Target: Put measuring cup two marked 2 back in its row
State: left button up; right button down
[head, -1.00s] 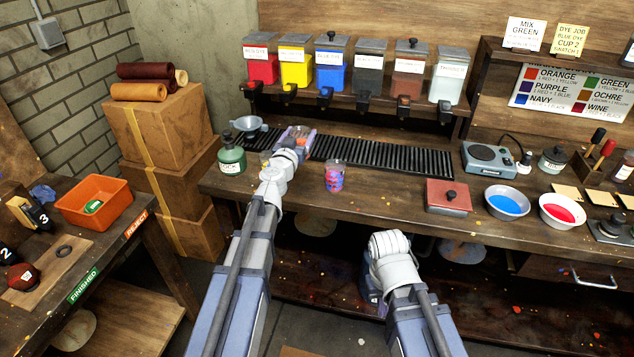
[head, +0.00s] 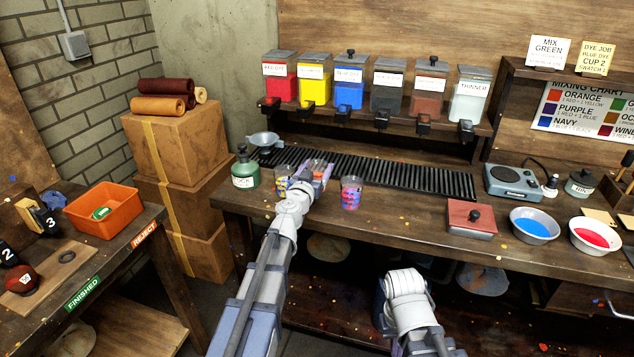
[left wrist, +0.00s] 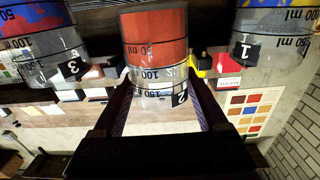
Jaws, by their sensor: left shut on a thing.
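My left gripper (head: 322,172) is shut on the clear measuring cup marked 2 (head: 316,164), between two other cups at the back bench. In the left wrist view, cup 2 (left wrist: 155,50) shows orange-red contents and a black tag with a 2, between the fingers (left wrist: 163,112). A cup marked 1 (left wrist: 270,50) is at the right there and a cup marked 3 (left wrist: 45,60) at the left, both apart from cup 2. In the head view these neighbours are cup 1 (head: 283,178) and cup 3 (head: 351,193). I cannot tell whether cup 2 touches the bench.
A red lidded box (head: 470,218) and bowls of blue (head: 534,226) and red (head: 594,236) stand right. Bench between cup 3 and the box is clear.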

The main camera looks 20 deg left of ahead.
pick_arm(q)
notch_tip(320, 180, down, 4)
jog(key=b, duration=0.3)
jog(key=shift+r, duration=0.3)
jog(key=o, duration=1.6)
jog(key=shift+c, duration=0.2)
